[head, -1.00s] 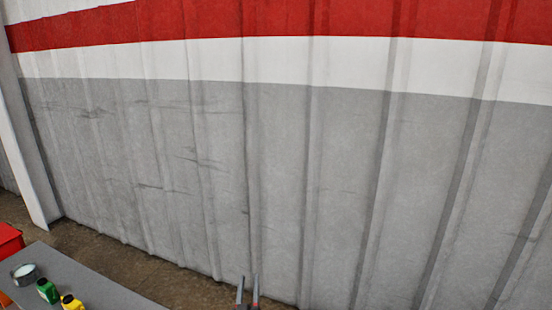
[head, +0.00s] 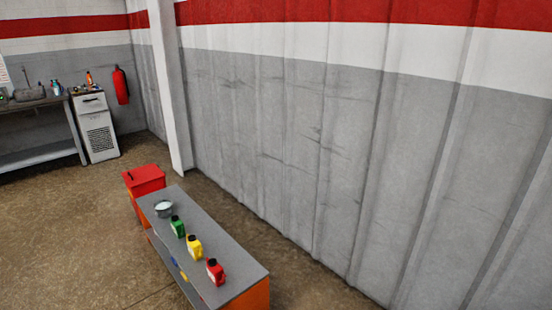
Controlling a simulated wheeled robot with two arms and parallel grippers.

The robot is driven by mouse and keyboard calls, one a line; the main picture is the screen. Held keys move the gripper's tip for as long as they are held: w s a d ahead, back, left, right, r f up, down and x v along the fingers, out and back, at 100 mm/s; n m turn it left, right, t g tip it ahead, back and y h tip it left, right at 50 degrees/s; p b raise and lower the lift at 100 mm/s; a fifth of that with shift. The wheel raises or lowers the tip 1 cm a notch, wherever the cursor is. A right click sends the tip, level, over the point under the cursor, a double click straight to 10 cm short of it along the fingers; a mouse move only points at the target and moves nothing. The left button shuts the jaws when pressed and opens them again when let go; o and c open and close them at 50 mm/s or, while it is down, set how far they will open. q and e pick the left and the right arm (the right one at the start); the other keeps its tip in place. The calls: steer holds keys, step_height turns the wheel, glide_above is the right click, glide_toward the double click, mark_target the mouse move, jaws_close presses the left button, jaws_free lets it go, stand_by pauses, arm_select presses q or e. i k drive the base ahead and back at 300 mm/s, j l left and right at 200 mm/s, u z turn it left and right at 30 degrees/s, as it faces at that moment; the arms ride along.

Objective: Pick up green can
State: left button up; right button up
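The green can (head: 178,227) is a small bottle with a dark cap. It stands upright on the grey top of a long orange bench (head: 239,261), in the lower middle of the head view. It is between a round metal pot (head: 163,209) and a yellow can (head: 194,247). A red can (head: 215,271) stands at the near end of the row. Neither of my grippers shows in the head view now.
A red box (head: 144,180) stands at the bench's far end. A corrugated wall (head: 290,150) runs along the right. Open brown floor (head: 70,240) lies left of the bench. A workbench (head: 40,155), white cabinet (head: 97,125) and fire extinguisher (head: 121,85) are at the back left.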

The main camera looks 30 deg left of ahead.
mark_target(177, 225)
steer(key=u, duration=1.6)
steer(key=z, duration=1.95)
steer(key=k+j+z, duration=0.15)
steer(key=k+z, duration=0.25)
steer(key=u, duration=2.2)
steer(key=l, duration=0.1)
